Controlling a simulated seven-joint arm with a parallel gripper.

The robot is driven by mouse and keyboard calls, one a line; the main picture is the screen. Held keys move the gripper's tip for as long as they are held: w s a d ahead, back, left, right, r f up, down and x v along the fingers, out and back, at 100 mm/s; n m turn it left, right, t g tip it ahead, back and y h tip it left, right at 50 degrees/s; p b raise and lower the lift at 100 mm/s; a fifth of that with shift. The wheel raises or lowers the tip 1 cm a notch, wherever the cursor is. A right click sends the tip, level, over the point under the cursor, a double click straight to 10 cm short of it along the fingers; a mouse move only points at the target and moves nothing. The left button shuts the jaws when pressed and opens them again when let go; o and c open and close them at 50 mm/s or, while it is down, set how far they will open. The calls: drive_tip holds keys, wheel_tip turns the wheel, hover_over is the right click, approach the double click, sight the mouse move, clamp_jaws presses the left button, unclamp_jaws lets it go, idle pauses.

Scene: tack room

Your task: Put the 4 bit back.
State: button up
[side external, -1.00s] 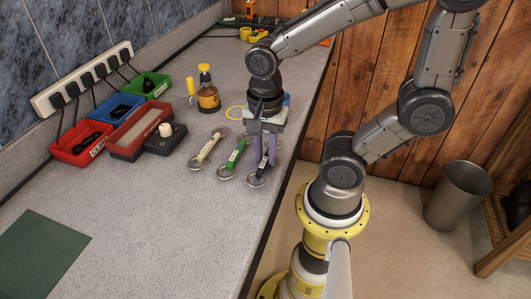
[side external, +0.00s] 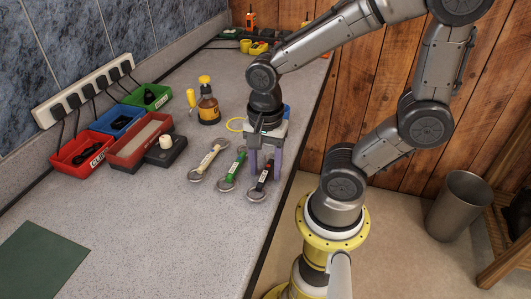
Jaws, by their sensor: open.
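Three bits with ring ends lie side by side on the grey counter (side external: 165,225). One has a pale grip (side external: 208,158), one a green grip (side external: 235,169) and one a dark grip (side external: 262,181). Labels on them are too small to read, so I cannot tell which is the 4 bit. My gripper (side external: 265,172) points down over the dark bit, its purple fingers open on either side of it. Part of that bit is hidden behind the fingers. I cannot tell whether the fingers touch it.
A red bin (side external: 84,158), a blue bin (side external: 118,122), a green bin (side external: 150,100) and a larger red tray (side external: 128,158) stand by the wall. A black box (side external: 166,152) with a white knob and an amber bottle (side external: 208,105) are nearby.

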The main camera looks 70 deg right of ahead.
sight(266, 172)
wheel_tip(266, 172, up, 11)
drive_tip(key=n+t, duration=0.5)
drive_tip(key=n, duration=1.3)
drive_tip(key=shift+f+t, duration=0.2)
drive_tip(key=shift+t, duration=0.1)
idle(0.5)
